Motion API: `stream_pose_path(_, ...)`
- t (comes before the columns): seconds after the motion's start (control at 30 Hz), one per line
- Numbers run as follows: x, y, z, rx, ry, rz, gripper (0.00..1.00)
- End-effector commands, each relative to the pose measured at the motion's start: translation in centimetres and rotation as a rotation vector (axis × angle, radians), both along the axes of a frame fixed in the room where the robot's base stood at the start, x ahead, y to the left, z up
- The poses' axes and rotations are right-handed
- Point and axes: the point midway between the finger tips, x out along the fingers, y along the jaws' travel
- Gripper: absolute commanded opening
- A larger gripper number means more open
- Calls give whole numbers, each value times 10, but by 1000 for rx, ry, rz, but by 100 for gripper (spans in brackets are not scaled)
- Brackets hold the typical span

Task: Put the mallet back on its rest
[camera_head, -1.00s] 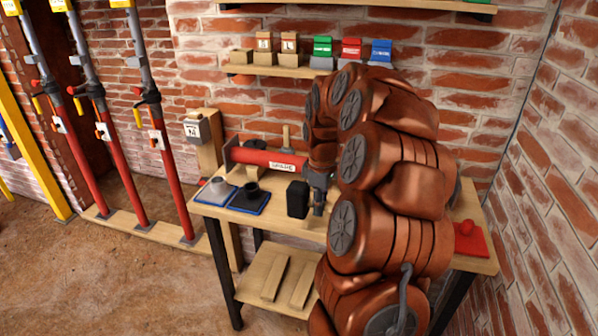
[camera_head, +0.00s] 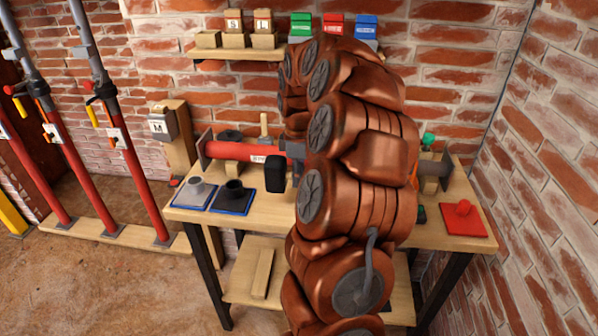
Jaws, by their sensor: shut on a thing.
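The mallet's black head (camera_head: 275,173) shows as a dark upright block over the workbench top, in front of the red tube. Its handle is hidden behind my arm or gripper. My gripper (camera_head: 295,170) is just right of the head, shut on the mallet; the fingers are mostly hidden by my copper-coloured arm. I cannot pick out the mallet's rest for certain; much of the middle of the bench is covered by my arm.
The workbench (camera_head: 188,216) holds a grey fitting (camera_head: 198,190) and a black fitting (camera_head: 234,194) on blue pads at left, a red tube (camera_head: 230,151) behind, and a red pad (camera_head: 463,222) at right. A wall shelf (camera_head: 225,53) carries boxes.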

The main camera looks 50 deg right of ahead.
Motion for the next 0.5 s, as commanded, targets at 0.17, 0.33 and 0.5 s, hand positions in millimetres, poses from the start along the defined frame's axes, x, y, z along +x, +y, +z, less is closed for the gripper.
stream_pose_path(0.17, 0, 0, -16, 0, 0, -1, 0)
stream_pose_path(0.33, -1, -1, -29, 1, 2, -2, 0)
stream_pose_path(0.5, -1, -2, -40, 0, 0, -4, 0)
